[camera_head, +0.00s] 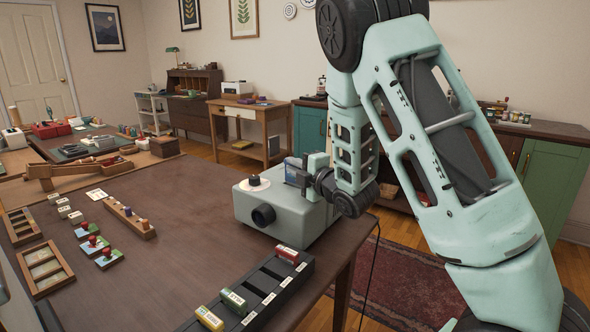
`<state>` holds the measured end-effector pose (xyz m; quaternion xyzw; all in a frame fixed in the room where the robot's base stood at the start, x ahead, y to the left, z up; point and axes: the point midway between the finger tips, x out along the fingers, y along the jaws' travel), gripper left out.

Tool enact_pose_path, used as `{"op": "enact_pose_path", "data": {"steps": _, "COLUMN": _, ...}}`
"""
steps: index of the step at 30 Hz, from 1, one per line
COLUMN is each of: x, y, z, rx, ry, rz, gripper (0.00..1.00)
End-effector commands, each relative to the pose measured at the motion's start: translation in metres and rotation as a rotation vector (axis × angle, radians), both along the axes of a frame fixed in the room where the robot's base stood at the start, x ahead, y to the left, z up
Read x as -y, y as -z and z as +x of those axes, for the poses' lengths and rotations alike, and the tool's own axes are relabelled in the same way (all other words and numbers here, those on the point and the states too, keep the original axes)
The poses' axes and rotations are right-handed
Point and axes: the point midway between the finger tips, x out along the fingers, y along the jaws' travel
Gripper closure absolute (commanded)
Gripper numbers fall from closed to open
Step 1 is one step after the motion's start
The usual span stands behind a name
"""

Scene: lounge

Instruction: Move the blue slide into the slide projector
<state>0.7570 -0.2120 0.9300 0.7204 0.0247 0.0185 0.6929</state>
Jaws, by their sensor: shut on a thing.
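The slide projector (275,229) is a pale grey box with a dark lens at its front, near the right edge of the dark wooden table. A white disc with a dark knob is on its top. My gripper (304,174) is at the top of the projector, towards its back right. It is shut on the blue slide (293,170), which shows as a small blue block with a pale part. The slide is upright at the projector's top. I cannot tell whether its lower end is inside the projector or just above it.
A black rack (270,285) on the table's front holds red, green and yellow pieces, with empty slots between. Wooden trays (45,268), stamps (95,244) and a wooden peg holder (130,219) are at left. The table's middle is clear.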

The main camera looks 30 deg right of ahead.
Motion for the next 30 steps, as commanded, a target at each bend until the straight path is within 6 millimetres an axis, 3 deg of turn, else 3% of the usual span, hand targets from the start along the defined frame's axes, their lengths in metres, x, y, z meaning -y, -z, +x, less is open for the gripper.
{"op": "enact_pose_path", "data": {"steps": 30, "x": 0.0, "y": 0.012, "z": 0.0, "rx": 0.0, "ry": 0.0, "rz": 0.0, "gripper": 1.0}}
